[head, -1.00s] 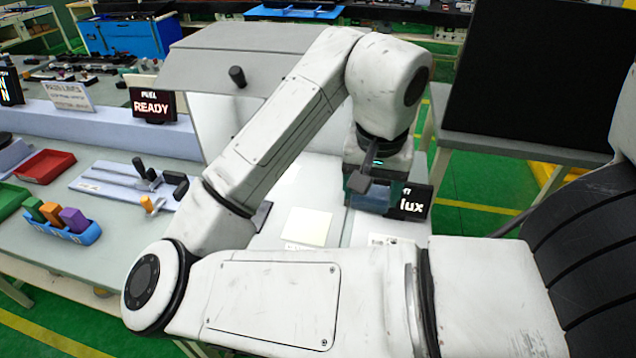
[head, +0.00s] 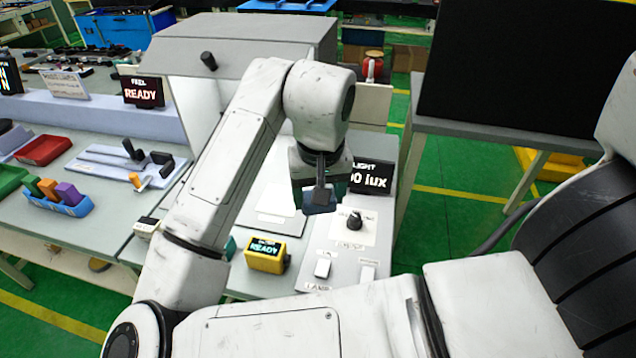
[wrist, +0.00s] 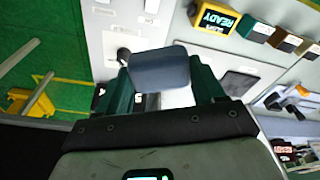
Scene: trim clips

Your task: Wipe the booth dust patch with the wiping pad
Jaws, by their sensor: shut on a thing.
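My gripper (wrist: 163,88) is shut on a blue-grey wiping pad (wrist: 160,66), which sits between its two dark green fingers in the wrist view. In the head view the pad (head: 320,202) hangs at the end of my arm, in front of the lux display and above the booth's right side. I cannot tell the gap between pad and surface. The booth dust patch cannot be made out; my arm and the pad cover part of the booth floor.
A light display (head: 371,178), a black knob (head: 354,221) and white switches (head: 322,268) stand close to my gripper. A yellow READY box (head: 265,255) is at the booth's front. A dark flat square (wrist: 238,82) lies nearby. A large black panel (head: 525,70) stands right.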

